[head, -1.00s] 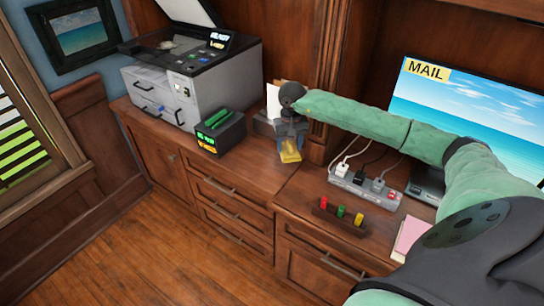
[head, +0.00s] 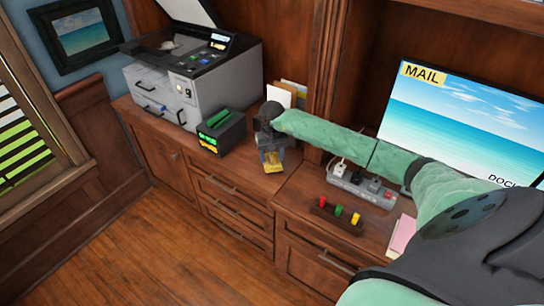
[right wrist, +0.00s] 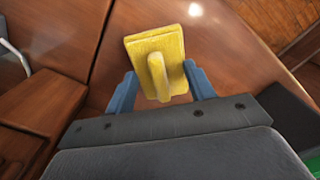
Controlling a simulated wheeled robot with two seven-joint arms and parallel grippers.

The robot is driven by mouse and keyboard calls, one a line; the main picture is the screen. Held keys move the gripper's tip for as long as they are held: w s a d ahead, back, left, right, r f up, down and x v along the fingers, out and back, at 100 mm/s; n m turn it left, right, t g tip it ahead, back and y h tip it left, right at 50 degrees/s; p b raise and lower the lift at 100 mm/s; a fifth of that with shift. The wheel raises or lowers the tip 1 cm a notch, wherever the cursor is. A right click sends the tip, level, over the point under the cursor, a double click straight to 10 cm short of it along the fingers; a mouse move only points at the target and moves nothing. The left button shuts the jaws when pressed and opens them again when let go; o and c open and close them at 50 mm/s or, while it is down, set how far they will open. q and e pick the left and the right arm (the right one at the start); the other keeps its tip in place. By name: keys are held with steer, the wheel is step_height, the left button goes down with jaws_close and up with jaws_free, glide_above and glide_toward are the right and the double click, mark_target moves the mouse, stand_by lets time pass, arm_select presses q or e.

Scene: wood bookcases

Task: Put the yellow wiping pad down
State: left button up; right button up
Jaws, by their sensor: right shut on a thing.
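The yellow wiping pad (right wrist: 158,48) has a flat square base and a raised handle. My right gripper (right wrist: 160,84) is shut on its handle in the right wrist view, with a blue finger on each side. In the head view the pad (head: 273,168) hangs at the fingertips of my right gripper (head: 271,157), over the wood cabinet top (head: 245,177) near its front edge. I cannot tell whether the pad touches the wood. My left gripper is not in view.
A black box with green items (head: 220,131) stands just left of the gripper, with a printer (head: 190,85) behind it. A power strip (head: 361,187) and a rack of coloured pieces (head: 337,216) are at the right. Bare wood lies around the pad.

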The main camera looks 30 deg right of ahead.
steer(key=shift+f, duration=0.7)
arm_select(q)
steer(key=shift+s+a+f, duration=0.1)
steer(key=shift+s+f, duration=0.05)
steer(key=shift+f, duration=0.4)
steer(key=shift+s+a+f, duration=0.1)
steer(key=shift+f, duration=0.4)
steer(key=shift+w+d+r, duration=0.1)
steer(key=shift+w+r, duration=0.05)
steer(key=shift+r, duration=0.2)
arm_select(e)
steer(key=shift+f, duration=0.1)
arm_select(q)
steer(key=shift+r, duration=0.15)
arm_select(e)
steer(key=o, duration=0.9)
